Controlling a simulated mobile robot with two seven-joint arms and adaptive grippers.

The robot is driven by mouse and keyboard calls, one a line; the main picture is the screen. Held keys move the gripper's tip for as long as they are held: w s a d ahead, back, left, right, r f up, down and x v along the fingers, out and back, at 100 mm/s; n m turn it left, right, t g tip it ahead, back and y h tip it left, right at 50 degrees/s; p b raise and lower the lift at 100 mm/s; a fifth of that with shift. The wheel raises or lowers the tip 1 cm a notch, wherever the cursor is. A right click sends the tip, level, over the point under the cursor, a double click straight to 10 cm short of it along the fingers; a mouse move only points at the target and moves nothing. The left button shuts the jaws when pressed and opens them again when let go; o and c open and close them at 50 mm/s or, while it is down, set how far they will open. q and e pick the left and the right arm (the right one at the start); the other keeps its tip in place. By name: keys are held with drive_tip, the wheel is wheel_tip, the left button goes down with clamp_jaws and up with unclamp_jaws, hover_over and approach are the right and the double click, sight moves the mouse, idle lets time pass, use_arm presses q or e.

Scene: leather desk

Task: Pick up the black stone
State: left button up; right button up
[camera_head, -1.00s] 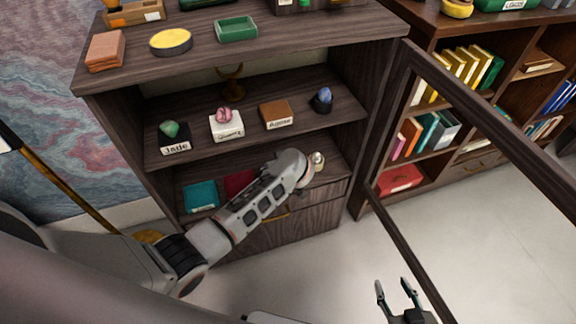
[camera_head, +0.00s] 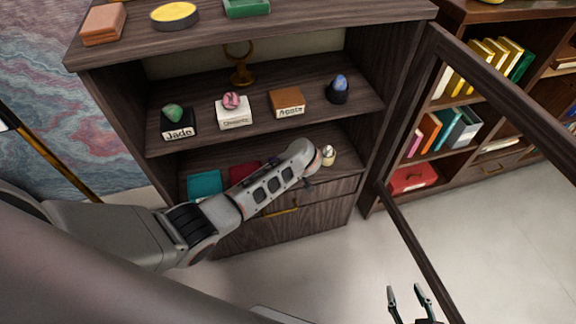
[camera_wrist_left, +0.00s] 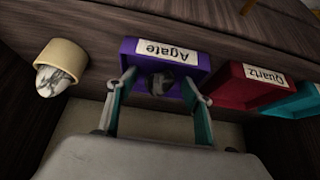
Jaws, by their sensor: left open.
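A dark, black-and-grey stone (camera_wrist_left: 160,83) shows in the left wrist view in front of a purple box labelled Agate (camera_wrist_left: 188,55). My left gripper (camera_wrist_left: 159,77) is open, with one finger on either side of the stone; whether the fingers touch it I cannot tell. My right gripper (camera_head: 411,292) is open and empty, low over the floor at the bottom of the head view.
A white veined stone in a cream holder (camera_wrist_left: 55,68) stands beside the purple box. A red Quartz box (camera_wrist_left: 240,85) and a teal box (camera_wrist_left: 298,101) are on the other side. The shelf above (camera_head: 262,125) and the open cabinet door frame (camera_head: 405,235) bound the space.

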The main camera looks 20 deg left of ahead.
use_arm(q)
drive_tip(key=shift+r, duration=0.1)
drive_tip(key=c, duration=1.2)
drive_tip(key=shift+r, duration=0.1)
